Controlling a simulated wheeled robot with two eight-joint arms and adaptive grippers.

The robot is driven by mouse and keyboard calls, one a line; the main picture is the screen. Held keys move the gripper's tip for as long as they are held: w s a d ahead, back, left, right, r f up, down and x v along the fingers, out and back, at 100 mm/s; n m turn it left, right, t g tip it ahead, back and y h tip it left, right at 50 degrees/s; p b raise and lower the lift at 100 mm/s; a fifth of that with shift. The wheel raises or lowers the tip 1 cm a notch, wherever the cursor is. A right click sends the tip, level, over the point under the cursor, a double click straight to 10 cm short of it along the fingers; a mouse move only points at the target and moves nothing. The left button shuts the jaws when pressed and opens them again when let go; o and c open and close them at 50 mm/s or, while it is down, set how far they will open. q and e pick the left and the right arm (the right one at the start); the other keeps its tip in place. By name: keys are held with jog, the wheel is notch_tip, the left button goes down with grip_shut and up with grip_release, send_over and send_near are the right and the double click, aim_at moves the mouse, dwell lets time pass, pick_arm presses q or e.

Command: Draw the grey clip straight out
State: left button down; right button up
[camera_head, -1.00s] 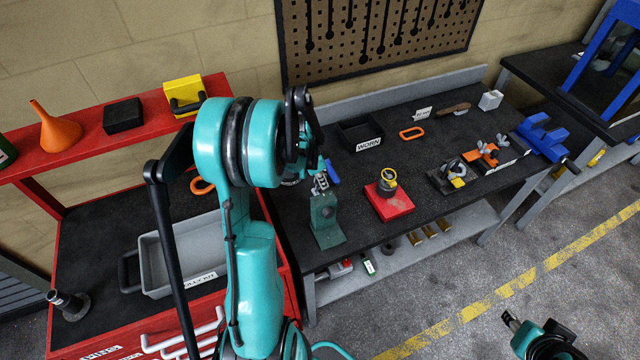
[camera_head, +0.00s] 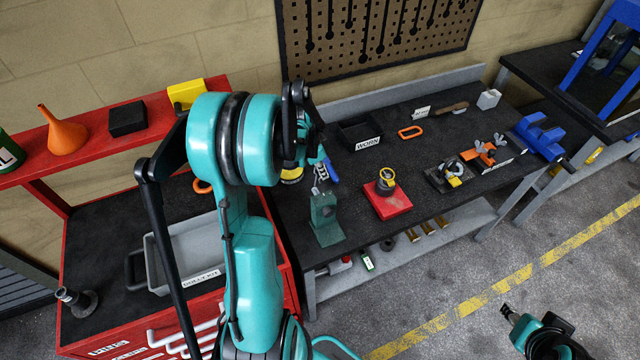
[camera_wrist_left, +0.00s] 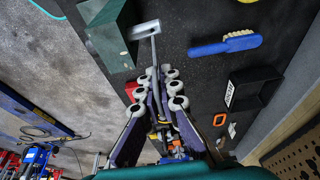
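A grey T-shaped piece with a thin stem, which looks like the clip (camera_wrist_left: 144,30), is beside the green stand (camera_wrist_left: 110,38) in the left wrist view. Its stem runs down towards the gap between the fingertips of my left gripper (camera_wrist_left: 156,77). The fingers are close around the stem, but I cannot tell if they touch it. In the head view the green stand (camera_head: 325,216) is upright at the bench's near left edge. My left gripper (camera_head: 320,176) is just above it, and the clip is too small there to make out. My right gripper (camera_head: 509,312) is low right, away from the bench.
A blue-handled brush (camera_wrist_left: 226,44) and a black WORN tray (camera_head: 357,134) lie beyond the gripper. A red block (camera_head: 388,203) with a yellow-ringed part is right of the stand. A red trolley with a grey tray (camera_head: 195,245) stands left.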

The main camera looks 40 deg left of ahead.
pick_arm(q)
jog(key=shift+r+p, duration=1.65)
jog(key=shift+r, duration=0.9)
